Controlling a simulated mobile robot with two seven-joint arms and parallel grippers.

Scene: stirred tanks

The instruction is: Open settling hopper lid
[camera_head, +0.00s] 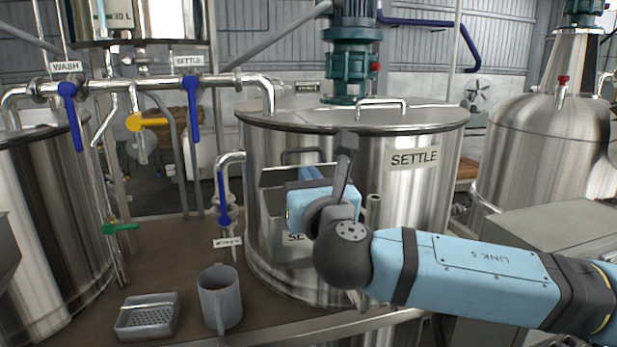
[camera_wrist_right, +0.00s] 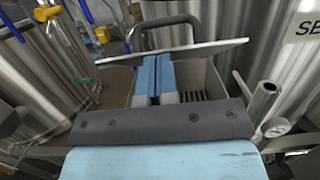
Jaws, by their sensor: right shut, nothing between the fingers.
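The settling hopper (camera_head: 272,222) is a grey metal box on the front of the SETTLE tank (camera_head: 420,200), its label partly hidden by my right arm. In the right wrist view the hopper (camera_wrist_right: 205,78) shows an open inside with dark slats. Its lid (camera_wrist_right: 215,50) is a thin plate, raised and seen nearly edge-on at the far side, with a dark bar handle (camera_wrist_right: 165,24) beyond it. The handle also shows in the head view (camera_head: 303,152). My right gripper (camera_head: 313,174) is shut and empty, its blue fingers (camera_wrist_right: 156,80) over the hopper opening, close to the lid; contact is unclear. My left gripper is out of view.
A grey mug (camera_head: 220,297) and a perforated metal tray (camera_head: 147,318) stand on the brown bench at front left. Pipes with blue valve handles (camera_head: 223,195) rise left of the hopper. A pipe stub (camera_wrist_right: 265,100) and a gauge (camera_wrist_right: 277,127) sit right of it.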

